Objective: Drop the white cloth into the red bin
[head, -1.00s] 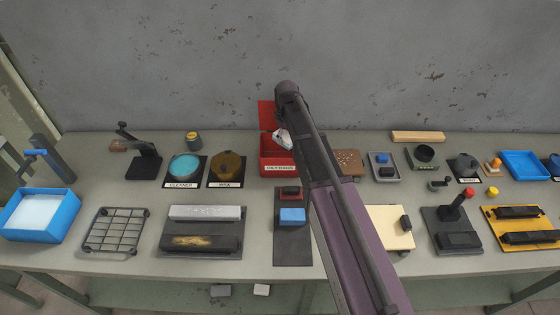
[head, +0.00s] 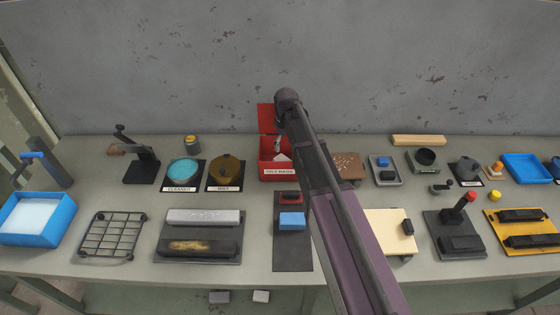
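The red bin (head: 278,178) stands near the back middle of the bench, with its red lid raised behind it and an oily-rags label on its front. A small patch of the white cloth (head: 283,157) shows inside the bin, just above the front wall. My gripper (head: 279,147) points down into the bin's opening, right above the cloth. It is small and partly hidden by my arm, so I cannot tell whether its fingers are open or still touch the cloth.
Left of the bin are a dark golden tin (head: 226,173) and a blue cleaner dish (head: 183,172). A brown board (head: 347,166) stands close on the right. A dark mat (head: 292,255) with small blocks lies in front. The wall is behind the bench.

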